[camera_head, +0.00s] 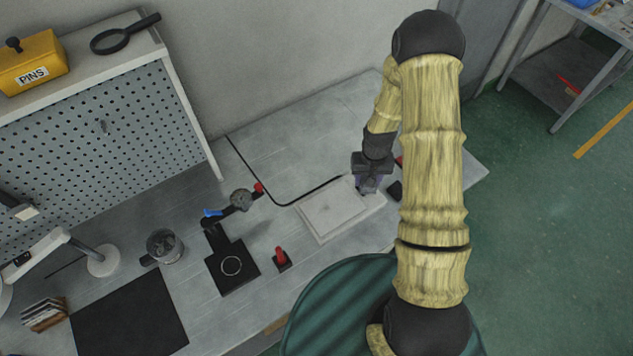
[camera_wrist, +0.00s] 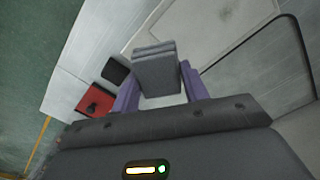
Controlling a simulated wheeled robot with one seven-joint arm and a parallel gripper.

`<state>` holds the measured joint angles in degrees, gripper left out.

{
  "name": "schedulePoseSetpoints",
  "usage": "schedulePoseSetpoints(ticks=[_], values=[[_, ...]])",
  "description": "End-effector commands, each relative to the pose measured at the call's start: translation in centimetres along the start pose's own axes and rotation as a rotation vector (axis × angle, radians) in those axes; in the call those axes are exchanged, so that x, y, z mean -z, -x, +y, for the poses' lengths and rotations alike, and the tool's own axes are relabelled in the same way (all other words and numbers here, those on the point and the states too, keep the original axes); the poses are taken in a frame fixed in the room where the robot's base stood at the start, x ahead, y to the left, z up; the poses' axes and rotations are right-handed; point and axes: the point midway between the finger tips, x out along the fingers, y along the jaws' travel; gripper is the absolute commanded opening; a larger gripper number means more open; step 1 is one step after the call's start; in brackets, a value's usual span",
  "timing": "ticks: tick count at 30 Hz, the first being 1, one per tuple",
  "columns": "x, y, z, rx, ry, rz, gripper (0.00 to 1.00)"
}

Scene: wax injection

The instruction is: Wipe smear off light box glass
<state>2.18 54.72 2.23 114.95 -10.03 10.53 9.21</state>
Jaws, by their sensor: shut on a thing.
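The light box (camera_head: 335,214) is a flat pale slab with a lighter frame, lying on the grey bench. Its grey glass also shows at the top of the wrist view (camera_wrist: 215,20). My gripper (camera_head: 370,184) is at the far right corner of the light box, pointing down. In the wrist view its purple fingers (camera_wrist: 160,92) are shut on a dark grey block-like pad (camera_wrist: 156,66). The pad is over or beside the box edge; I cannot tell whether it touches the glass. I cannot make out a smear in either view.
A black cable (camera_head: 287,203) runs along the bench to the light box. A red block (camera_wrist: 93,103) and a black block (camera_wrist: 116,70) lie close by my gripper. A black stand (camera_head: 232,266) and a red-handled tool (camera_head: 281,259) stand to the left.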

Motion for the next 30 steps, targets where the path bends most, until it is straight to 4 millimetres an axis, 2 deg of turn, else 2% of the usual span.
schedulePoseSetpoints(ticks=[2,5,12,15,18,30], values=[[0.1,-0.2,-0.9,0.002,0.032,0.0,0.26],[0.2,-0.6,-3.5,0.005,0.125,-0.002,0.26],[-0.4,-1.4,-12.4,0.005,0.461,-0.001,0.26],[-0.8,-1.4,-14.7,0.001,0.553,0.001,0.26],[-1.0,-1.2,-15.5,0.0,0.587,0.001,0.26],[-1.0,-1.6,-15.3,0.0,0.583,0.0,0.26]])
